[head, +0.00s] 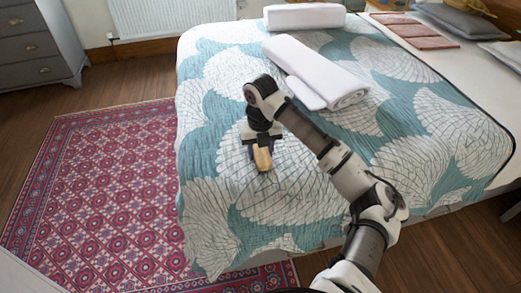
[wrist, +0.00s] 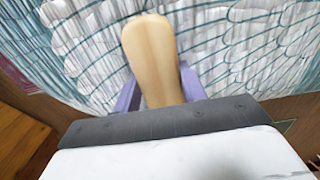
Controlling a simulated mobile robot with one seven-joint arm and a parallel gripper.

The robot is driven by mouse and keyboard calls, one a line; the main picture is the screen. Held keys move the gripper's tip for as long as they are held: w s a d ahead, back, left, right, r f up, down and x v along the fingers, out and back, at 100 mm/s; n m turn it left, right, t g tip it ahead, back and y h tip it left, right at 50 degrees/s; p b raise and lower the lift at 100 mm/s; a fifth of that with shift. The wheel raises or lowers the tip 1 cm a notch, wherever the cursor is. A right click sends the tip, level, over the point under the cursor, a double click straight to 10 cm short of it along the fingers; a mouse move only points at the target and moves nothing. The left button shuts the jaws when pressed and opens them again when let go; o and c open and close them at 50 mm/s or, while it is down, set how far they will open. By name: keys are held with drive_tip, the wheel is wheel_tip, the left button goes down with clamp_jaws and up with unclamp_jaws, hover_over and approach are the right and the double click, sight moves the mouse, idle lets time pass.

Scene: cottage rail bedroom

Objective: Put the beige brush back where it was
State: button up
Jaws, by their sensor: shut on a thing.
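The beige brush (head: 263,159) is in my gripper (head: 260,144), over the teal and white bedspread near the bed's front left part. In the wrist view the brush (wrist: 151,55) stands out between the two purple fingers of my gripper (wrist: 158,88), its rounded end pointing away. My gripper is shut on it. I cannot tell whether the brush touches the bedspread (head: 215,215) or is held just above it. The brush's other end is hidden by the gripper body.
A rolled white towel (head: 315,72) lies on the bed behind my gripper, and another (head: 305,16) lies farther back. A red patterned rug (head: 110,200) covers the floor to the left. A grey chest of drawers (head: 38,45) stands at the back left. Bedspread around the gripper is clear.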

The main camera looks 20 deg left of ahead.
sight(260, 150)
drive_tip(key=shift+f, duration=0.15)
drive_tip(key=o, duration=0.9)
drive_tip(key=shift+o, duration=0.2)
wheel_tip(260, 150, up, 12)
drive_tip(key=shift+r, duration=0.25)
drive_tip(key=shift+a, duration=0.1)
